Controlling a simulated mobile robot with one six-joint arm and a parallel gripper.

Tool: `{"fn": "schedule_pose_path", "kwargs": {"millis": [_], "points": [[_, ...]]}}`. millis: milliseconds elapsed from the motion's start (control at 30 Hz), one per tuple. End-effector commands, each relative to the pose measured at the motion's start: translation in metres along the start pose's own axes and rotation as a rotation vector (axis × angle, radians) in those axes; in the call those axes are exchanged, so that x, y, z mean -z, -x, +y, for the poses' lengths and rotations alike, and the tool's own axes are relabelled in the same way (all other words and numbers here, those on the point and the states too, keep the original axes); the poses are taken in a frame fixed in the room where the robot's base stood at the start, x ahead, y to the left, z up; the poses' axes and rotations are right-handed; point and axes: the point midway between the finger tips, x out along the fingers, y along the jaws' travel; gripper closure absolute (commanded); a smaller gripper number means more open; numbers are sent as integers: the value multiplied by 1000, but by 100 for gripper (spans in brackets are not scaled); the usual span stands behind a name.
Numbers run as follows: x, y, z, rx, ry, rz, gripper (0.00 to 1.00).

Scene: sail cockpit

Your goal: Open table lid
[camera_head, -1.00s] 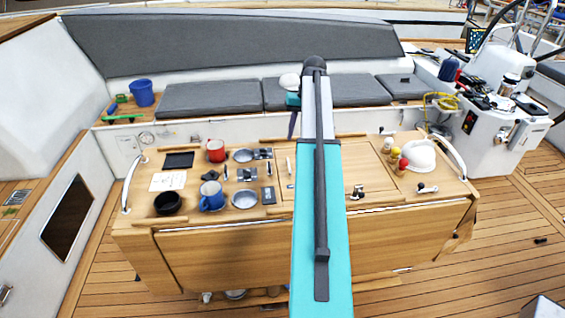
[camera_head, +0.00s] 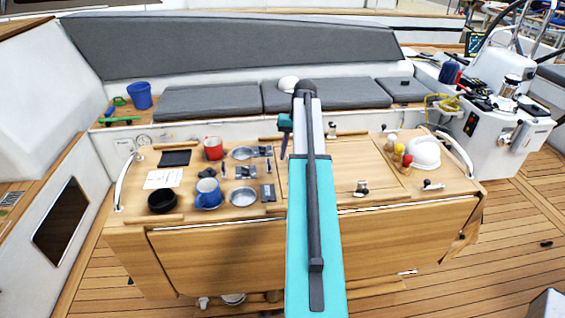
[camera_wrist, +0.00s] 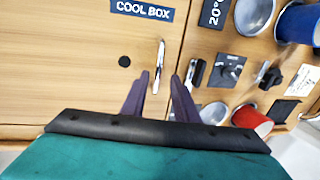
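The wooden folding table (camera_head: 215,243) stands in the cockpit. Its lid panel (camera_head: 338,170) lies flat and closed at the middle of the top, partly hidden behind my arm. In the wrist view the wooden panel (camera_wrist: 60,70) carries a "COOL BOX" label and a dark round hole. A slim silver fitting (camera_wrist: 154,60) lies just beyond my fingertips.
Red mug (camera_head: 213,149), blue mug (camera_head: 208,194), black bowl (camera_head: 162,201) and metal bowls crowd the table's left side. A white helmet (camera_head: 424,153) and small bottles stand at the right. Curved rails edge both ends. Grey cushions (camera_head: 209,101) line the bench behind.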

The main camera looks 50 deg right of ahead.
Motion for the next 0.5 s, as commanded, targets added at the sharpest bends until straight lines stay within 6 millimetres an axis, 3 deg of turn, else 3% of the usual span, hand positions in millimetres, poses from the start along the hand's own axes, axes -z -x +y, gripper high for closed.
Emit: {"fn": "schedule_pose_path", "kwargs": {"millis": [400,500], "points": [[0,-2,11,0,-14,3,73],[0,-2,12,0,-15,3,88]]}}
